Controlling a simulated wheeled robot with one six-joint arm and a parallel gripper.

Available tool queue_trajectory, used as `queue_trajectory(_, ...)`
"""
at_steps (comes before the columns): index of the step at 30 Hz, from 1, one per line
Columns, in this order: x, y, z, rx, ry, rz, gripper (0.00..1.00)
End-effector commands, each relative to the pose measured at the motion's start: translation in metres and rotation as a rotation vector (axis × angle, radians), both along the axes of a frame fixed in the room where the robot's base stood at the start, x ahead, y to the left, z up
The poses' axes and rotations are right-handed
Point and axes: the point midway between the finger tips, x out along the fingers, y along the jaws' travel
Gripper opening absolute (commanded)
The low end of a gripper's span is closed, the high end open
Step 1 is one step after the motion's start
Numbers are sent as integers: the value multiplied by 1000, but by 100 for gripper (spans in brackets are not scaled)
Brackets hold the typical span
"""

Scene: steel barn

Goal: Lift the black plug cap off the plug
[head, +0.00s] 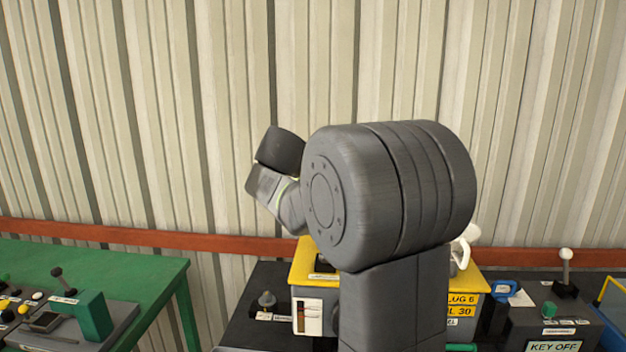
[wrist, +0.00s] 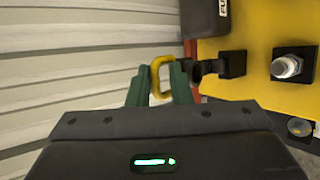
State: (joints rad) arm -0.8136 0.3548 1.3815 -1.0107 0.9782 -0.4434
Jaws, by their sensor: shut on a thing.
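In the wrist view my gripper (wrist: 160,82) has its two green fingers closed around a yellow loop (wrist: 157,64). The loop joins a short black part (wrist: 208,67), which looks like the black plug cap. That part lies in line with a square black block (wrist: 232,64) on the yellow housing (wrist: 262,28); I cannot tell whether a gap separates them. The plug itself is not clearly visible. In the head view my own arm hides my fingers, the loop and the black part.
A silver and white fitting (wrist: 287,66) on a black base stands nearby on the housing. A black labelled box (wrist: 206,16) is at the top. In the head view, a green table (head: 120,262) is left, a dark panel marked KEY OFF (head: 553,346) right, and a ribbed wall (head: 160,120) behind.

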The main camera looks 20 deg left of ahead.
Motion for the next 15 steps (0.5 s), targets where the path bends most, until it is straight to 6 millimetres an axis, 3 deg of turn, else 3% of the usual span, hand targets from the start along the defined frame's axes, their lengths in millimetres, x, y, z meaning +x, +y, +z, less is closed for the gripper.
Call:
queue_trajectory(1,7,1,6,-11,41,0,0)
queue_trajectory(15,50,12,-4,-118,379,0,0)
